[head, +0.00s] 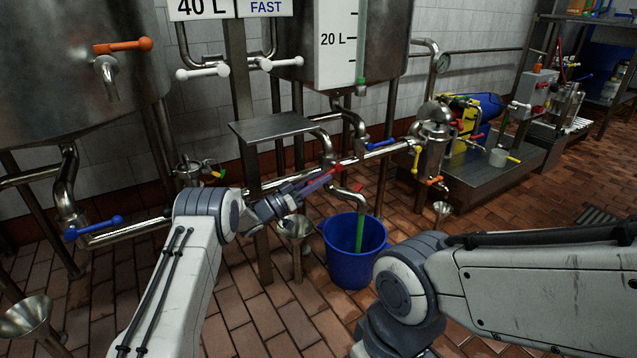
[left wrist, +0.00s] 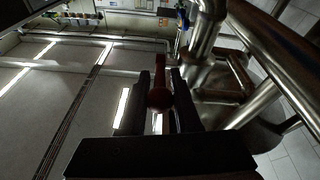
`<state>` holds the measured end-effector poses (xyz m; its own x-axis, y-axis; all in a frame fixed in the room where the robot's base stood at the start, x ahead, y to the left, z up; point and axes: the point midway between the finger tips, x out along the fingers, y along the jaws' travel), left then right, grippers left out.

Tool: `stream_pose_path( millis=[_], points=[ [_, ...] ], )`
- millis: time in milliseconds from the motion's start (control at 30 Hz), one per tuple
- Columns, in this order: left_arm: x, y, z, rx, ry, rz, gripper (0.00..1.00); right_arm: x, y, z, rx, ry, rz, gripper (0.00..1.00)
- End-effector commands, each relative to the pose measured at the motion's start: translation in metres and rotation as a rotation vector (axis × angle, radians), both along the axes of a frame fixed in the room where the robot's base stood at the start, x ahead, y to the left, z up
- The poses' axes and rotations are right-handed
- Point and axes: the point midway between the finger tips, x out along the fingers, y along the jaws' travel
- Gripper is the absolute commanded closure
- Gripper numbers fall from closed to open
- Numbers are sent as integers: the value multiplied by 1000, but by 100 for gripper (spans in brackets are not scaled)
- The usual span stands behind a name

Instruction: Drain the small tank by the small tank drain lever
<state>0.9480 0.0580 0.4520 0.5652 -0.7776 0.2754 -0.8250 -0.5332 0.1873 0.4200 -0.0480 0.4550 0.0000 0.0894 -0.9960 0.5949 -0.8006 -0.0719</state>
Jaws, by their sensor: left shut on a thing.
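The small tank (head: 345,30), marked 20 L, hangs at the top middle of the head view, with a green strip (head: 361,82) low on its scale. Pipes run down from it to a curved spout (head: 348,193). A green stream (head: 360,232) runs from the spout into a blue bucket (head: 346,268). My left gripper (head: 318,183) is shut on a red lever beside the pipe above the spout. In the left wrist view the red lever's round knob (left wrist: 160,98) sits between the two dark fingers. My right gripper is out of view.
A blue lever (head: 380,144) sits on the pipe to the right of the red one. A steel funnel (head: 295,228) stands left of the bucket. A pump skid (head: 500,165) is to the right. My right forearm crosses the lower right; the brick floor in front is open.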

Motion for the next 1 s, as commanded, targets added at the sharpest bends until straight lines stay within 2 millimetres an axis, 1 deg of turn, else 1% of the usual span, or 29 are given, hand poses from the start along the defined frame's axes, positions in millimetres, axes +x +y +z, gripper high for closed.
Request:
stream_pose_path(
  millis=[33, 200, 400, 633, 1000],
  points=[
    [0, -1, -12, -29, -20, -1, 100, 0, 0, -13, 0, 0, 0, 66],
    [2, -3, -19, -127, -91, -1, 100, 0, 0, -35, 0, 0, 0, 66],
    [4, -5, -23, -214, -155, -1, 100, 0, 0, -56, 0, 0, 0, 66],
    [5, -7, -23, -265, -191, 0, 100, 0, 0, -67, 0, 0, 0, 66],
    [6, -7, -21, -277, -200, 1, 100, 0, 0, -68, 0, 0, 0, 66]
  ],
)
